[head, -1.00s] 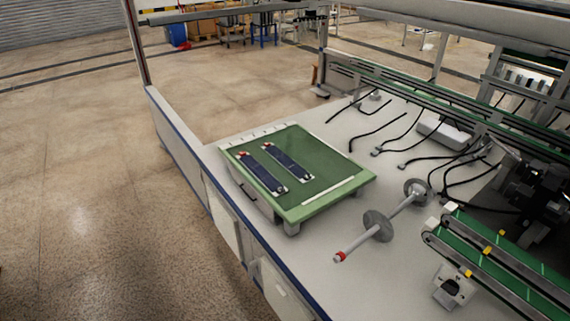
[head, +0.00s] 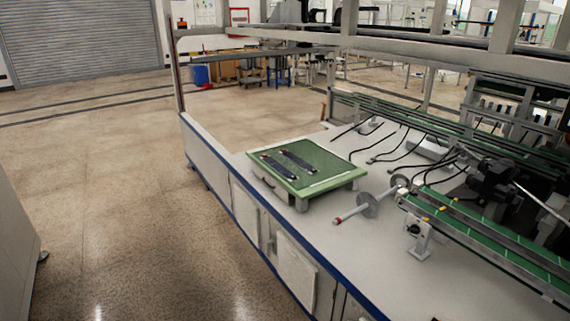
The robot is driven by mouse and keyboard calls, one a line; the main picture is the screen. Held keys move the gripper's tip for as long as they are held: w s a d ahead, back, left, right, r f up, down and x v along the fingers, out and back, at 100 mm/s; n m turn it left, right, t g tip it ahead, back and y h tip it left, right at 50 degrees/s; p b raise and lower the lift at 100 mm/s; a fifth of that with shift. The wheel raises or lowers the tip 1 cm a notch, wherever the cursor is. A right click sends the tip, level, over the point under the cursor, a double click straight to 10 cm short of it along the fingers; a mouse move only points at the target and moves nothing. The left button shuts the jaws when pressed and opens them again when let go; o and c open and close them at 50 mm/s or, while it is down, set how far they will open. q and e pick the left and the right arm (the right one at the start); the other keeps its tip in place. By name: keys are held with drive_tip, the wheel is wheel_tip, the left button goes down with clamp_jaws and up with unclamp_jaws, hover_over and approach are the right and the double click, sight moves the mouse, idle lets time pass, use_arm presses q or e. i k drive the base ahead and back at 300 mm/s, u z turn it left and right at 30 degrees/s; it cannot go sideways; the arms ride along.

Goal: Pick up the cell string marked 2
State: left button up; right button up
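Two dark blue cell strings lie flat and side by side on a green layup board: a left one (head: 277,167) and a right one (head: 297,161). The board (head: 328,160) stands on short feet on the white bench top. Each string has small pale and reddish marks at its ends. The marks are too small to read, so I cannot tell which string is marked 2. Neither of my grippers shows in the head view, and nothing touches the strings.
A spindle with grey discs (head: 368,204) and a red tip lies right of the board. Green conveyors (head: 480,232), black cables (head: 385,150) and a gantry frame (head: 400,52) fill the right side. The bench's blue front edge (head: 262,235) faces open floor (head: 120,220) at left.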

sight(308, 167)
drive_tip(key=u, duration=0.85)
drive_tip(key=i, duration=2.6)
drive_tip(key=z, duration=1.1)
